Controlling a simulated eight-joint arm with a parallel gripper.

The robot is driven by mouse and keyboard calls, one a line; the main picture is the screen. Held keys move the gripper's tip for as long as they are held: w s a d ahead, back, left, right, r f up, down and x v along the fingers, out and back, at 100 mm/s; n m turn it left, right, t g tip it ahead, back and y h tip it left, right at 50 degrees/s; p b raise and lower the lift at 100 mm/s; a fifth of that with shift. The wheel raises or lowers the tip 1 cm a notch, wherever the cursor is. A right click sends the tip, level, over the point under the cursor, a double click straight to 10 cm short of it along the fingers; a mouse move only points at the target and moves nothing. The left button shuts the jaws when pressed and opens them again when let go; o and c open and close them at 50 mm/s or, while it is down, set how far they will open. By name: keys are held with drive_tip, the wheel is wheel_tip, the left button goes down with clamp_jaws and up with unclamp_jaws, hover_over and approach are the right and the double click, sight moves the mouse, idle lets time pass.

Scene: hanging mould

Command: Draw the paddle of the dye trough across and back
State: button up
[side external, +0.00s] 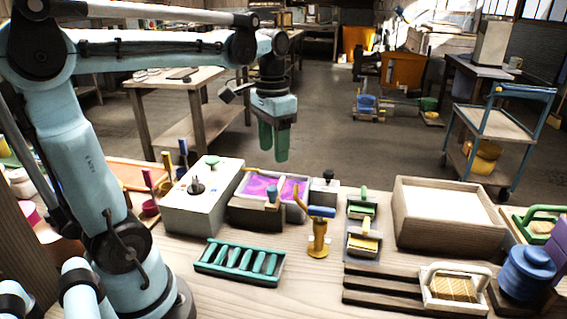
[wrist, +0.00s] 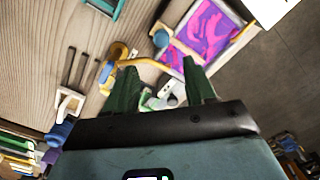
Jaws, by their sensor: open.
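The dye trough (side external: 256,217) stands at the back of the bench, a box holding swirled pink and purple dye. It also shows in the wrist view (wrist: 247,33), where a pale bar crosses the dye. A blue knob (side external: 272,193) stands at the trough's front edge and seems to be the paddle's handle; it shows in the wrist view (wrist: 161,38) too.
A pale box (side external: 203,205) with a black knob stands left of the trough. A brass post with a blue-and-yellow handle (side external: 318,235) stands close at its right front. A green-barred rack (side external: 240,262) lies in front. A wooden tray (side external: 450,238) is at right.

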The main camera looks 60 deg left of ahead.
sight(272, 188)
drive_tip(key=shift+r, duration=0.95)
drive_tip(key=f, duration=1.1)
drive_tip(key=shift+s+a+f, duration=0.15)
drive_tip(key=shift+s+f, duration=0.05)
drive_tip(key=shift+f, duration=0.2)
clamp_jaws()
